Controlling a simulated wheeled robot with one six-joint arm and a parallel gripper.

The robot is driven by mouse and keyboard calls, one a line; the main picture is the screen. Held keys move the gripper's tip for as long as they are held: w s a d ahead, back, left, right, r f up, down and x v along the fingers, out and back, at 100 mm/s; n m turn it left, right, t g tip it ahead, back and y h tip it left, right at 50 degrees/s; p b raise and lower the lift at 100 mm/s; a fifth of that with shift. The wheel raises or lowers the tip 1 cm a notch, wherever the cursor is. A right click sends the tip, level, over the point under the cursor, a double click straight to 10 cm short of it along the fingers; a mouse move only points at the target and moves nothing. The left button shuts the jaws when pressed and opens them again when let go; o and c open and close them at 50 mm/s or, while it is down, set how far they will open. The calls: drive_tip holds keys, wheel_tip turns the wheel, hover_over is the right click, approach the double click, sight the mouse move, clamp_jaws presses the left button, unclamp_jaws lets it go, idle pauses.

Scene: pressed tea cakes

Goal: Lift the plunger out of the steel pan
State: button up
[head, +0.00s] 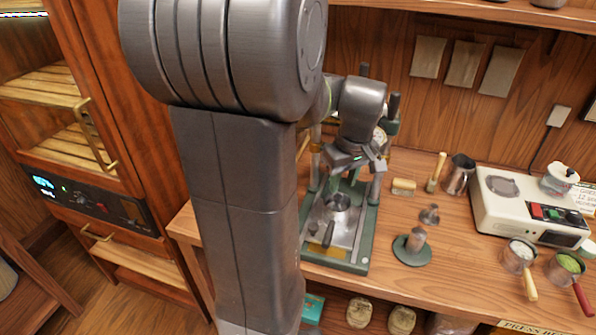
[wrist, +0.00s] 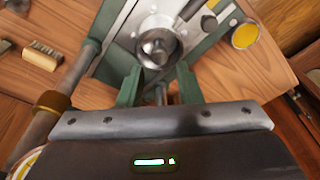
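The steel pan (head: 337,203) sits on the metal plate of the green press, its dark handle pointing toward the front. In the wrist view the pan (wrist: 143,34) shows near the top middle, with a round, shiny steel piece inside it that looks like the plunger (wrist: 156,46). My gripper (head: 362,168) is above the press, over the pan's back side. In the wrist view its two green fingers (wrist: 158,76) are spread apart on the near side of the pan, not closed on the plunger. A thin metal piece shows between them; I cannot tell what it is.
Press columns (wrist: 78,75) stand close beside my gripper. To the right are a steel cylinder on a green stand (head: 412,241), a small steel piece (head: 430,214), a brush (head: 404,187), a steel jug (head: 459,174) and a white appliance (head: 530,207). A wooden cabinet stands left.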

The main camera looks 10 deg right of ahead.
sight(339, 197)
drive_tip(key=shift+w+d, duration=0.15)
drive_tip(key=shift+w, duration=0.25)
drive_tip(key=shift+w+f, duration=0.1)
drive_tip(key=shift+f, duration=0.25)
drive_tip(key=f, duration=0.6)
drive_tip(key=shift+w+a+f, duration=0.2)
drive_tip(key=shift+a+f, duration=0.05)
drive_tip(key=shift+f, duration=0.05)
clamp_jaws()
